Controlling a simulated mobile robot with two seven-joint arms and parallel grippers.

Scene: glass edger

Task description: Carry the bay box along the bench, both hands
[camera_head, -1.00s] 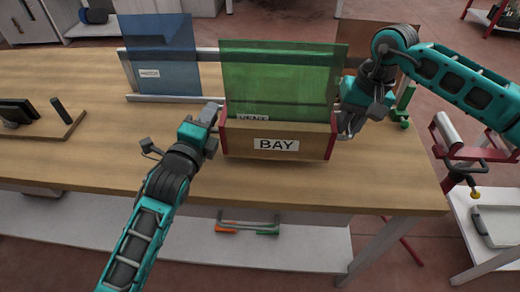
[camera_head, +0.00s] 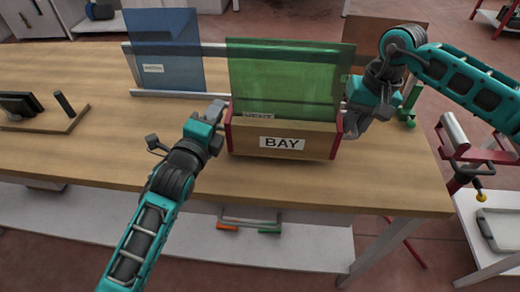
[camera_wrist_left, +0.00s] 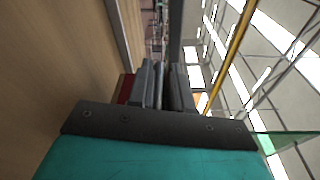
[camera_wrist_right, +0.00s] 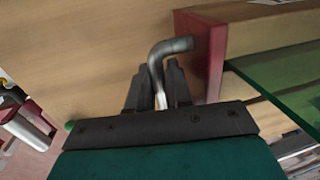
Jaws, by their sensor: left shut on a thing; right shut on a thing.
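The bay box (camera_head: 250,138) is a long wooden box with red ends and a white BAY label, over the middle of the bench. A green glass pane (camera_head: 290,75) stands upright in it. My left gripper (camera_head: 218,112) is shut at the box's left end; in the left wrist view its fingers (camera_wrist_left: 165,85) are beside a red end piece (camera_wrist_left: 126,90). My right gripper (camera_head: 350,112) is at the right end. In the right wrist view its fingers (camera_wrist_right: 158,95) are shut on a grey bent handle (camera_wrist_right: 170,47) by the red end (camera_wrist_right: 200,60). Any gap under the box is unclear.
Behind the box, a rail rack (camera_head: 215,50) holds a blue pane (camera_head: 165,50) and a brown pane (camera_head: 400,35). A wooden stand (camera_head: 45,118) with dark parts sits at the bench's left. The bench (camera_head: 110,155) is clear between stand and box. A green clamp-like part (camera_head: 408,112) stands right.

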